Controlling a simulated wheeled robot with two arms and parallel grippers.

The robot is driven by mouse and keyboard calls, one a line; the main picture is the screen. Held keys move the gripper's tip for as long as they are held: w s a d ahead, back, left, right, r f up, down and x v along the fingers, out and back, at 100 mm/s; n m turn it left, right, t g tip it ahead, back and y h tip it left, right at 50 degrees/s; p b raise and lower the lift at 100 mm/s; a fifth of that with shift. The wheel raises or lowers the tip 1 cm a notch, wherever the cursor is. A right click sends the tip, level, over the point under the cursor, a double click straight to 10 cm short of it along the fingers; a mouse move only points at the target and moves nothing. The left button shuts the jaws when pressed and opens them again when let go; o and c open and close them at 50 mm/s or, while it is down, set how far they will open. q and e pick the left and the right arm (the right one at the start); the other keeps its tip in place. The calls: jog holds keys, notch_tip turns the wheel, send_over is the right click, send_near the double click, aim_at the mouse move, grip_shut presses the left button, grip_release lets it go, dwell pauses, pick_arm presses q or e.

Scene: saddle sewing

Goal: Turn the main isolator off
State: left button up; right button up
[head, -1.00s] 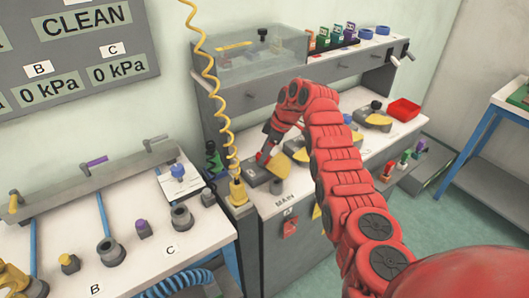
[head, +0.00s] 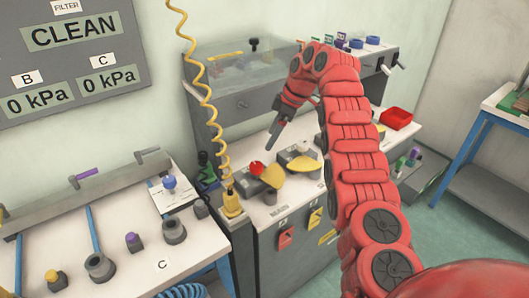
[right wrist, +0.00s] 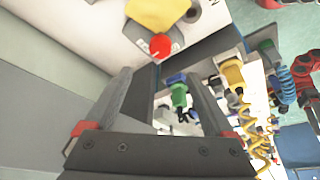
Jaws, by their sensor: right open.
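The main isolator (head: 264,184) looks to be the grey block with a yellow paddle (head: 272,177) and a red knob (head: 256,168), behind the faint MAIN label on the bench's front edge. In the right wrist view its red knob (right wrist: 160,45) and yellow paddle (right wrist: 160,14) show at the top, beyond the fingers. My right gripper (head: 272,145) is above and behind the block, pointing down, apart from it. In the right wrist view the gripper (right wrist: 161,76) is open, with nothing between its fingers. Whether the isolator is on or off I cannot tell. My left gripper is out of view.
A second grey block with a yellow paddle (head: 302,163) sits just right of the isolator. A coiled yellow cord (head: 212,120) hangs to its left. A shelf with a clear box (head: 240,68) overhangs the bench. A red tray (head: 396,119) is at the right.

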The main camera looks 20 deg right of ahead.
jog(key=p+v, duration=0.1)
jog(key=v, duration=0.4)
jog(key=shift+r+p, duration=0.2)
jog(key=shift+p, duration=0.2)
jog(key=shift+f, duration=0.1)
jog(key=shift+s, duration=0.1)
